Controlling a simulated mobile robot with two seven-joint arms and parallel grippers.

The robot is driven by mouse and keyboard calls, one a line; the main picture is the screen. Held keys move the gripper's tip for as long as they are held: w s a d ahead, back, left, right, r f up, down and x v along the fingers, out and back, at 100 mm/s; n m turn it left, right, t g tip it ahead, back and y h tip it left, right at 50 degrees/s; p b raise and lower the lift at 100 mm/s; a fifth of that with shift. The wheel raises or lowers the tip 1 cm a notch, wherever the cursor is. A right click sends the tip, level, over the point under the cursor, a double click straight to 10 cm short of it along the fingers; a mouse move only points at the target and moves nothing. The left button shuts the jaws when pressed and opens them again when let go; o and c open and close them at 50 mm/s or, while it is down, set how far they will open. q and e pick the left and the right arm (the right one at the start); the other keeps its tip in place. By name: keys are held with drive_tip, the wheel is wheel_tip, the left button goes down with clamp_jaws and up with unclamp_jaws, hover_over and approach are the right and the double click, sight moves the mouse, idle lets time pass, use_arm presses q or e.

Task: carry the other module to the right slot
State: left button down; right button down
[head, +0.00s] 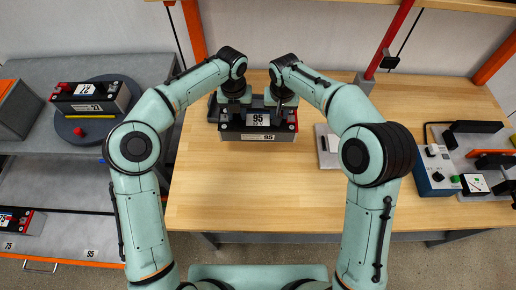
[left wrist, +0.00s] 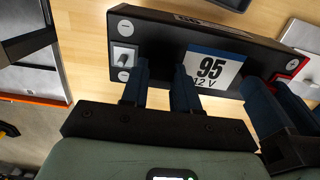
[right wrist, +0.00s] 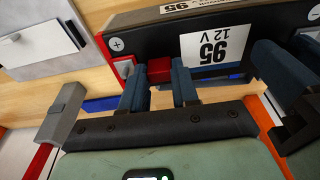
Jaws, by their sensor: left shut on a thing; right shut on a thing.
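A black module labelled "95 12 V" (head: 258,135) is at the back middle of the wooden bench, its long side facing me. It also shows in the left wrist view (left wrist: 160,52) and the right wrist view (right wrist: 150,40), with a minus end and a red plus end. My left gripper (head: 237,103) is shut at its left part, and my right gripper (head: 281,104) is shut at its right part. The exact gripped parts are partly hidden by the fingers. I cannot tell whether the module touches the bench.
A second module (head: 95,98) lies on a round dark turntable (head: 75,127) at left. Another module (head: 20,220) is on the lower left shelf. A grey plate (head: 327,147) and a blue tester (head: 434,172) are at right. The bench front (head: 270,200) is clear.

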sight(238, 123)
idle(0.4)
